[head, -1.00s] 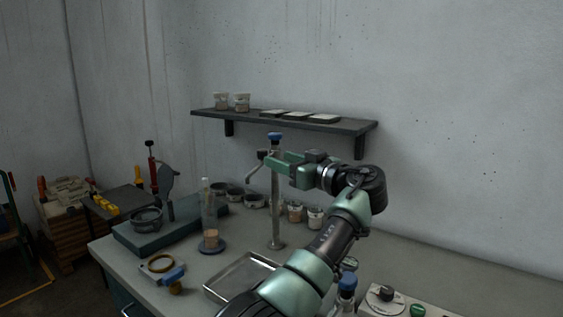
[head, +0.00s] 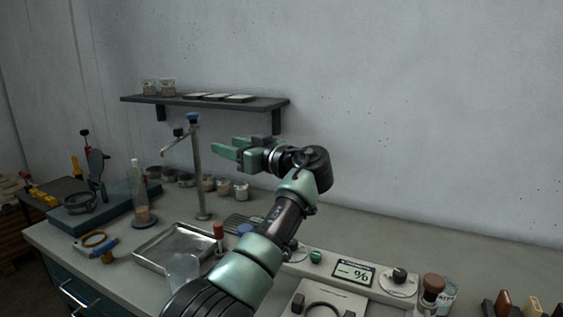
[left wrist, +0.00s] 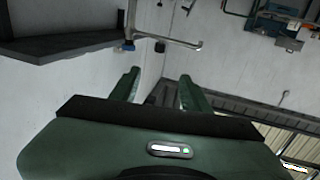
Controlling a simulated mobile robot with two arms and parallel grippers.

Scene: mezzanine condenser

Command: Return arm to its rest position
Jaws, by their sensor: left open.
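My left arm reaches up over the bench in the head view. Its green left gripper (head: 232,148) is open and empty, pointing left. It is held in the air just right of the metal stand post (head: 199,170) and below the wall shelf's right end. The two open fingers also show in the left wrist view (left wrist: 158,88), with nothing between them. My right gripper is in neither view.
The dark wall shelf (head: 215,102) holds jars and flat plates. The bench carries a metal tray (head: 160,262), a glass cylinder (head: 140,200), several small jars, and an instrument panel with a display (head: 354,273). The air right of my arm is clear.

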